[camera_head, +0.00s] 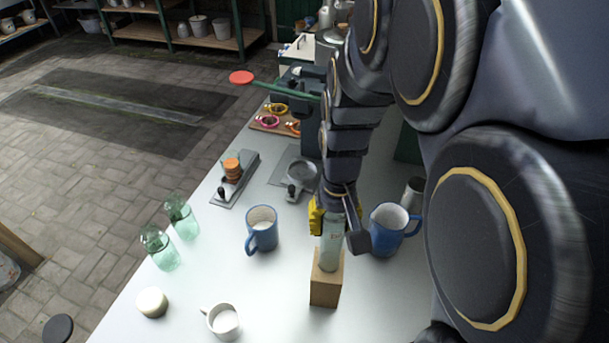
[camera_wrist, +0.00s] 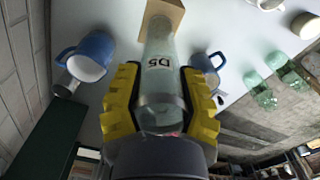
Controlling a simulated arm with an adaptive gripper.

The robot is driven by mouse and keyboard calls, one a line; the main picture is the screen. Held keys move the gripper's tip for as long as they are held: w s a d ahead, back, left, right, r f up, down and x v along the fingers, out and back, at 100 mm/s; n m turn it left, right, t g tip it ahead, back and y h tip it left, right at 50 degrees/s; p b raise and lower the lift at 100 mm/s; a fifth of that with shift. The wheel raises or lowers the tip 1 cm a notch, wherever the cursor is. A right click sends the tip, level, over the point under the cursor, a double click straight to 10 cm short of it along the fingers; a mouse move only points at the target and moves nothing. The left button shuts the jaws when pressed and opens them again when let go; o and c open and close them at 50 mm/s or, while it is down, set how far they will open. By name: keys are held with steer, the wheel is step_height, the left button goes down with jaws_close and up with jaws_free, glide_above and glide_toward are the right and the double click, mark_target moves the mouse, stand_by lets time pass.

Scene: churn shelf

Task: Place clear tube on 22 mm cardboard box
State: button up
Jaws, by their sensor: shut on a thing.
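The clear tube (camera_head: 331,248) is upright, with its lower end at the top of the cardboard box (camera_head: 325,287). I cannot tell whether it rests on the box or hangs just above it. My gripper (camera_head: 333,222) is shut on the upper part of the tube, with yellow finger pads on both sides. In the wrist view the tube (camera_wrist: 159,85) bears the mark "D5" and lies between the yellow fingers (camera_wrist: 160,100). The box (camera_wrist: 165,12) shows past the tube's far end. My gripper hides the tube's top in the head view.
A blue mug (camera_head: 262,230) stands left of the tube and a blue jug (camera_head: 389,230) stands right, close to my gripper. A small white cup (camera_head: 221,320), a round white item (camera_head: 152,302) and green glass jars (camera_head: 160,250) stand to the left. The white table between them is clear.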

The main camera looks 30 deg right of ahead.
steer(key=shift+f, duration=0.1)
steer(key=o, duration=1)
step_height(320, 180, up, 11)
steer(key=s+a+f+n, duration=0.1)
steer(key=s+a, duration=0.2)
steer(key=s, duration=0.1)
steer(key=s+a+f+n+g, duration=0.1)
steer(key=s+a+f+n, duration=0.1)
steer(key=s, duration=0.3)
steer(key=s+a+f+n, duration=0.1)
steer(key=s+a, duration=0.3)
steer(key=shift+s+a+f+n+g, duration=0.25)
steer(key=shift+s+f+n+g, duration=0.05)
steer(key=shift+f+g, duration=0.1)
